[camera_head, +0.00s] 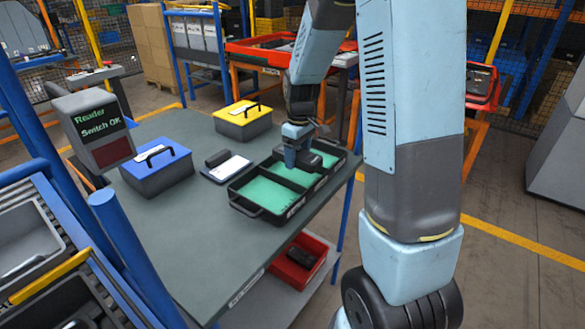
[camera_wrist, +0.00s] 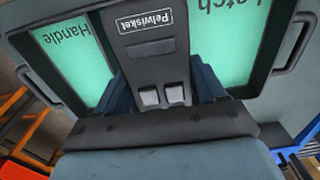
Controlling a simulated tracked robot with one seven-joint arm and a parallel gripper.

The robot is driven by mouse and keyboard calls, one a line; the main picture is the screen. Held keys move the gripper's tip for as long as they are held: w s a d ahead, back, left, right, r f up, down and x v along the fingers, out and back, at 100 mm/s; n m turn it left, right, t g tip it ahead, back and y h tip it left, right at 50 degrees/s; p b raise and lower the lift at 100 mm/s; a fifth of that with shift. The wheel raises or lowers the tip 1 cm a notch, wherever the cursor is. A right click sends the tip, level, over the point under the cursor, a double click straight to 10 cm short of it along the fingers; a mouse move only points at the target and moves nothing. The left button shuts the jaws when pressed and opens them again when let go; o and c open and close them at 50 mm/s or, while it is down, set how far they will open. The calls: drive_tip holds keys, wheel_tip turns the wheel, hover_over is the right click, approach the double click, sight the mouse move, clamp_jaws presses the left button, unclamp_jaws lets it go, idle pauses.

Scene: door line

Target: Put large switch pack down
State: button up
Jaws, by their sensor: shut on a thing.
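The large switch pack (camera_wrist: 152,55) is a dark grey block with a "Pelwisket" label. My gripper (camera_wrist: 162,97) is shut on it in the wrist view. In the head view my gripper (camera_head: 299,160) points down over the black tray (camera_head: 246,211), and the pack is mostly hidden there. The tray has green-floored compartments; the wrist view shows "Handle" and "Latch" on the floors to either side of the pack. The pack lies between these two floors in that view. I cannot tell whether it touches the tray floor.
The grey table (camera_head: 205,236) also holds a blue-lidded case (camera_head: 156,166), a yellow-lidded case (camera_head: 243,120) and a white-and-black device (camera_head: 228,168). A screen (camera_head: 101,128) reads "Reader Switch OK". A red bin (camera_head: 297,265) sits below the table. The table's front left is clear.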

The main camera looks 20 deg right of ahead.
sight(294, 176)
drive_tip(key=shift+w+f, duration=1.5)
drive_tip(key=shift+f, duration=1.85)
drive_tip(key=shift+f, duration=0.1)
drive_tip(key=o, duration=1.4)
drive_tip(key=shift+c, duration=0.2)
